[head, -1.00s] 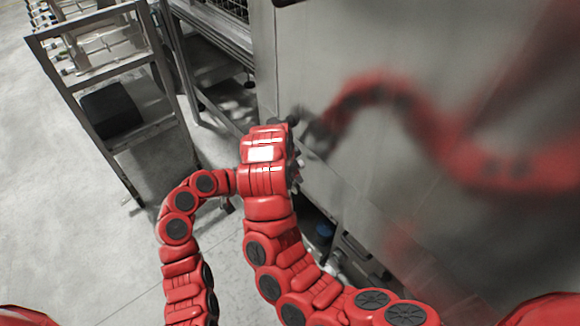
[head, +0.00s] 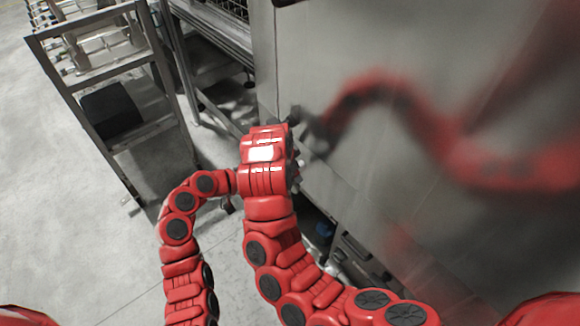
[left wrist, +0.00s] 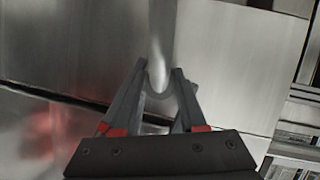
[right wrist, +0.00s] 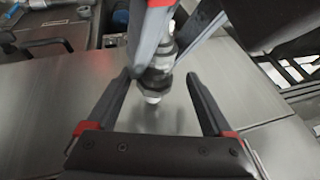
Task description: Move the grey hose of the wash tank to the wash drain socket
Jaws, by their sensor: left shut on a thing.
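In the right wrist view a grey metallic hose coupling (right wrist: 158,72) hangs with its pale end down in front of a steel panel. My left gripper's grey fingers with red parts enter at the top of that view and hold it. In the left wrist view my left gripper (left wrist: 158,78) is shut on a smooth grey tube-like piece (left wrist: 160,45), which is blurred. My right gripper (right wrist: 160,76) is open, its fingers on either side of the coupling with gaps visible. In the head view my arms hide the coupling. I cannot make out the wash drain socket.
A large shiny steel panel (head: 400,60) stands close on the right and mirrors my red arm. A metal rack (head: 110,60) with a black box (head: 110,110) stands left. Floor on the left is clear.

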